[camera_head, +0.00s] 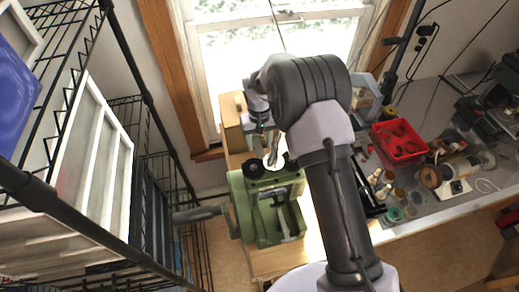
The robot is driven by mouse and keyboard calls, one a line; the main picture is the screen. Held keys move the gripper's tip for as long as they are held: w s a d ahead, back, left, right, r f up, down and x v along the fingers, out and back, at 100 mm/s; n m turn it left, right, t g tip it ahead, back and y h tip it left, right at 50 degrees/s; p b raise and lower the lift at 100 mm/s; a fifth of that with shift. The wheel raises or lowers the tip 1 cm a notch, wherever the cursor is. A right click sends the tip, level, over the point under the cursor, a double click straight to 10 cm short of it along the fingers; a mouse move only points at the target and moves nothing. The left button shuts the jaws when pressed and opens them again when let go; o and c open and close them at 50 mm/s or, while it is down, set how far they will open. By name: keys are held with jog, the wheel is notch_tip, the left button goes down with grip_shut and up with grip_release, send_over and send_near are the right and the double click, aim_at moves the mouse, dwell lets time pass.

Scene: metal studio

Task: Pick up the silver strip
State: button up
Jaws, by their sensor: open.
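My arm reaches across the middle of the view. My gripper (262,124) is at its far end, above the back of the green machine (234,190). It is small and partly hidden by the wrist; its jaws are open and I see nothing held. A narrow silvery piece (285,226) lies in the machine's front recess, below and apart from my gripper. An upright shiny silver post (275,148) stands behind it, close under the gripper. I cannot tell for certain which of these is the silver strip.
A black wire rack (150,105) with pale framed panels stands close on the left. The machine's handle (197,214) sticks out left. On the right, a grey bench holds a red tray (398,139), small jars and tools. A window (280,45) is behind.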

jog(key=shift+a+f, duration=0.1)
jog(key=shift+f, duration=0.4)
jog(key=shift+c, duration=1.1)
grip_shut()
jog(key=shift+r, duration=0.1)
